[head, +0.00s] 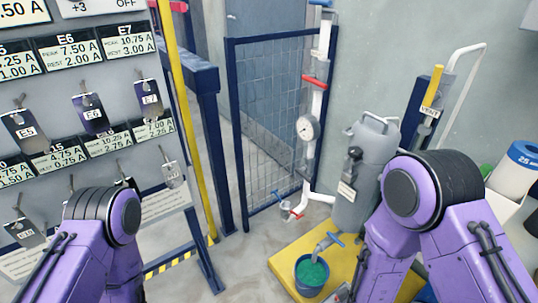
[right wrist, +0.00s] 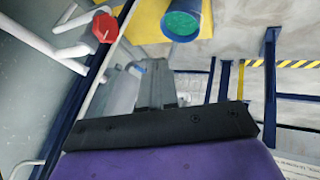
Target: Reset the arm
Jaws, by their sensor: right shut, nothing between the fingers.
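My two purple arms show in the head view, left arm (head: 100,235) at lower left and right arm (head: 420,215) at lower right, both bent and running out of the bottom edge. My left gripper is out of view. My right gripper (right wrist: 155,85) shows in the right wrist view as grey fingers beyond a dark plate, shut and empty. It hangs near a dark blue bucket of green liquid (head: 311,274), which also shows in the right wrist view (right wrist: 182,22). No contact between them is visible.
A panel of tags on hooks (head: 85,105) fills the left. A yellow pole (head: 185,110) and mesh gate (head: 270,120) stand behind. A grey tank (head: 365,170) and yellow platform (head: 285,262) are at centre right. A red-capped pipe (right wrist: 104,27) is close in the wrist view.

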